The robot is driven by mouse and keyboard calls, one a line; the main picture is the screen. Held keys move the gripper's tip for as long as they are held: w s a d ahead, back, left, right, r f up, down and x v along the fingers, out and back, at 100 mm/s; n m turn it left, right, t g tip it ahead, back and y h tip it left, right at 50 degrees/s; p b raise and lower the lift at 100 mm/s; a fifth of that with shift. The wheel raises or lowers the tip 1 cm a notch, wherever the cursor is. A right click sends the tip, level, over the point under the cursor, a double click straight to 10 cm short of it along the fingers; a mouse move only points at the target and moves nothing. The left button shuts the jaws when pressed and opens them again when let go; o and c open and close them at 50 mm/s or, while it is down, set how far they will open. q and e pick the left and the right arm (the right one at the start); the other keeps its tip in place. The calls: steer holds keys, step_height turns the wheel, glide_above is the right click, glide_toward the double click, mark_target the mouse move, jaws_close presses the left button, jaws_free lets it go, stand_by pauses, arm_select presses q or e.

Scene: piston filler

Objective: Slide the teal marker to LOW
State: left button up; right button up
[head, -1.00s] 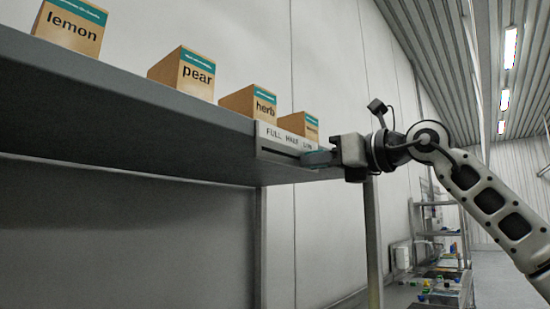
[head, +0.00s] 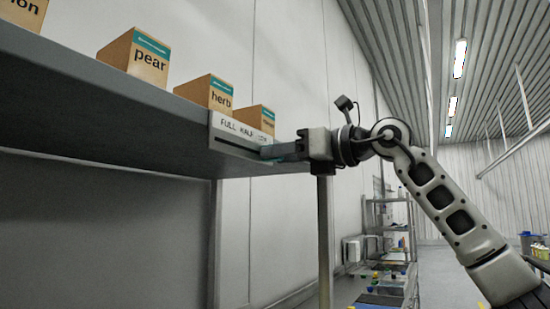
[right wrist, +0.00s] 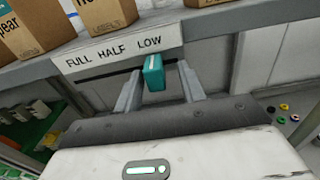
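The teal marker (right wrist: 153,73) sits on the slot of the label strip, below the word LOW in the right wrist view. In the head view only a bit of teal (head: 267,154) shows beside my fingers. The white label strip (right wrist: 112,48) reads FULL, HALF, LOW from left to right and is fixed to the shelf edge; it also shows in the head view (head: 226,131). My right gripper (right wrist: 160,85) is open, one finger on each side of the marker, with a visible gap at the right finger. In the head view the right gripper (head: 282,151) is at the strip's right end. My left gripper is not in view.
Cardboard boxes stand on the shelf (head: 110,92) above the strip, including the pear box (head: 135,58) and the herb box (head: 207,91). A shelf post (head: 325,240) stands below my right gripper. The aisle at the right is open.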

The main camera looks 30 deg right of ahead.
steer(key=b+v, duration=0.2)
steer(key=v, duration=1.2)
steer(key=shift+s+r, duration=0.1)
steer(key=shift+s, duration=0.05)
